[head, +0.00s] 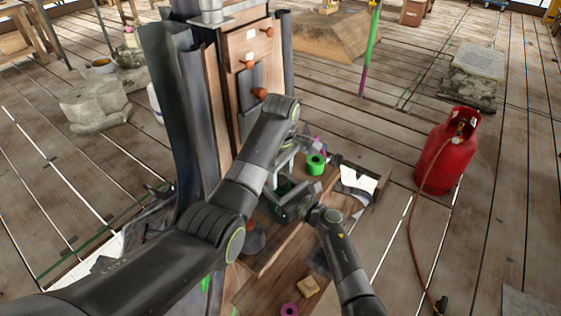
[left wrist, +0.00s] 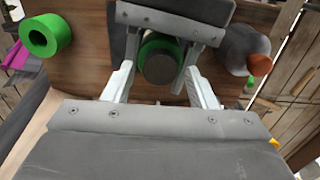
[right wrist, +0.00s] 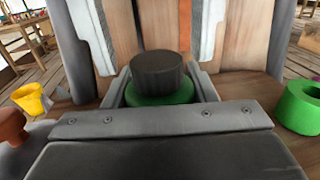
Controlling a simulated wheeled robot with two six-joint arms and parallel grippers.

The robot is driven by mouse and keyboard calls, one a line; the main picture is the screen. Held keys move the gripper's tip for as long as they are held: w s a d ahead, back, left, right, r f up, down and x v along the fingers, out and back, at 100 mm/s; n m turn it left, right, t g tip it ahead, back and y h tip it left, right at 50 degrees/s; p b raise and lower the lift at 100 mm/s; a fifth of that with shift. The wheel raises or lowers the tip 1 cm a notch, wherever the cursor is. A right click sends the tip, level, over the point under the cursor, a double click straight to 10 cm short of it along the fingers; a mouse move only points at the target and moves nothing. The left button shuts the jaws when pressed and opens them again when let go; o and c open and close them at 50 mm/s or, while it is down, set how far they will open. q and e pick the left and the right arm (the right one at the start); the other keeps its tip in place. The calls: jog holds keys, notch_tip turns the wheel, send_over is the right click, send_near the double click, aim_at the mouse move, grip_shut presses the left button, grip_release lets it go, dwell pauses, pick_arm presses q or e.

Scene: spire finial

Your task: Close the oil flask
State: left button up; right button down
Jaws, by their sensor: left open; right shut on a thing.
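The oil flask is green and stands upright; it shows in the right wrist view (right wrist: 158,98) and between the grippers in the head view (head: 284,186). A dark grey, ribbed cap (right wrist: 158,68) sits over its top; I cannot tell how tightly it is on. My right gripper (head: 296,203) is shut on the flask body from the side, below the cap. My left gripper (head: 284,160) is above it, open, with one finger on each side of the cap (left wrist: 158,68) in the left wrist view. Much of the flask is hidden by the grippers.
A green ring (head: 316,163) stands on the wooden bench beside the flask. A grey piece with an orange-brown end (left wrist: 247,50) is on the other side. A yellow cup (right wrist: 29,98) is farther left. A wood block (head: 308,286) lies nearer me. A red gas cylinder (head: 445,155) stands right.

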pick_arm(q)
jog(key=shift+f, duration=0.7)
